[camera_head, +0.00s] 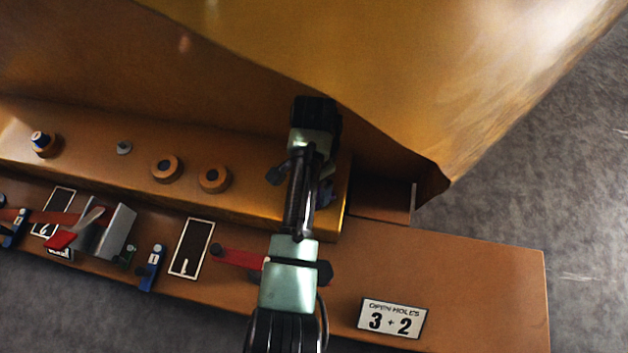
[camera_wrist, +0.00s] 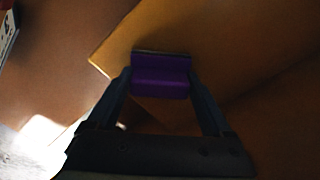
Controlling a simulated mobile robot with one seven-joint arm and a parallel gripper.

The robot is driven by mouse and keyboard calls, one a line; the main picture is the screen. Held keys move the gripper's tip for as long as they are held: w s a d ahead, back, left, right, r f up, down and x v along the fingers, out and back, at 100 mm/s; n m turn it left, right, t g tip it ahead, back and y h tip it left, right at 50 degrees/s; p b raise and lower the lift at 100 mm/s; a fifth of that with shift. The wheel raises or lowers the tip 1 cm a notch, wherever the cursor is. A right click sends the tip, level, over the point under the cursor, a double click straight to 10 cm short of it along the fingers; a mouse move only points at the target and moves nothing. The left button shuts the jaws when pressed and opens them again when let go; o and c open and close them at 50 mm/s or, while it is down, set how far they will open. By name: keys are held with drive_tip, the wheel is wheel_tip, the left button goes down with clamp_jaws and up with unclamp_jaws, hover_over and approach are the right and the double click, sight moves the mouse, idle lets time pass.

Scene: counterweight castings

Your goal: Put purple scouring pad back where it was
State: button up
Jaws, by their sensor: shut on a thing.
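The purple scouring pad (camera_wrist: 160,84) is between the two dark fingers of my gripper (camera_wrist: 160,74) in the wrist view. My gripper is shut on it. An orange-brown surface with a pale edge lies behind the pad; I cannot tell whether the pad touches it.
A large ochre casting (camera_head: 400,80) overhangs the raised ledge (camera_head: 255,198). Two round bosses (camera_head: 166,168) (camera_head: 214,179) stand on the ledge. A grey bracket (camera_head: 117,230), blue clamp (camera_head: 151,268) and dark panel (camera_head: 191,248) sit left of my arm. A sign (camera_head: 392,318) is at right.

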drive_tip(key=o, duration=1.1)
wheel_tip(320, 180, up, 12)
drive_tip(key=p, duration=0.8)
drive_tip(key=shift+r, duration=0.15)
